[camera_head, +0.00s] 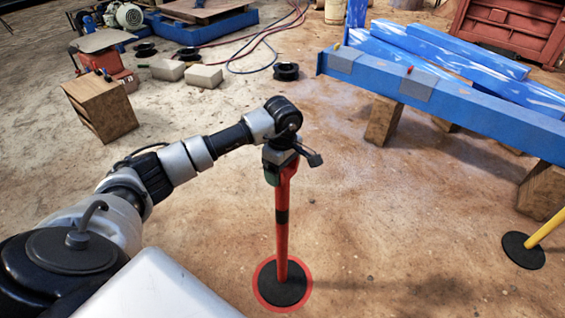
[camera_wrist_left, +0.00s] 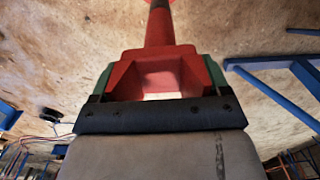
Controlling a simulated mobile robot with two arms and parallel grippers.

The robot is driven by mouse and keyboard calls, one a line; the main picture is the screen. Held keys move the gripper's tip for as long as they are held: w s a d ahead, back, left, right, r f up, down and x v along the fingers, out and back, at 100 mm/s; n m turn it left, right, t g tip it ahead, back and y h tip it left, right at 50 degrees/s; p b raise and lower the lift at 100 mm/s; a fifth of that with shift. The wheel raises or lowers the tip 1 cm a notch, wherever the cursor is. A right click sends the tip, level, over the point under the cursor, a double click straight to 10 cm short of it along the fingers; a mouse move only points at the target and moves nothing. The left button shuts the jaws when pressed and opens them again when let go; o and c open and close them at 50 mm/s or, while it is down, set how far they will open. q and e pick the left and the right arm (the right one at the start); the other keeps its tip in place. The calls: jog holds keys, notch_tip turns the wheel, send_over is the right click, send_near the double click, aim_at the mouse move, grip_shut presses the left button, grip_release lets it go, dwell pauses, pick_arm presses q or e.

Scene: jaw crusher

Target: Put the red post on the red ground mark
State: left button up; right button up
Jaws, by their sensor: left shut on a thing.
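The red post (camera_head: 282,225) stands upright in the head view, with a dark band at mid-height and a round black base (camera_head: 283,287). The red ground mark (camera_head: 258,285) shows as a red ring around the black base, which appears to be within it. Whether the base touches the ground I cannot tell. My left gripper (camera_head: 280,165) is shut on the top of the red post. In the left wrist view the red head of the post (camera_wrist_left: 160,65) sits between the fingers. My right gripper is not in view.
Blue steel beams (camera_head: 450,95) rest on wooden blocks at the right. A yellow post (camera_head: 547,228) on a black base stands at the right edge. A wooden box (camera_head: 100,105) and concrete blocks (camera_head: 203,76) are at the back left. The ground around the red post is clear.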

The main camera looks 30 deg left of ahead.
pick_arm(q)
jog(key=shift+w+r, duration=0.1)
jog(key=shift+r, duration=0.1)
jog(key=o, duration=1.4)
jog(key=shift+f, duration=0.2)
jog(key=o, duration=0.4)
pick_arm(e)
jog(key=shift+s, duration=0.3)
pick_arm(q)
jog(key=shift+r, duration=0.1)
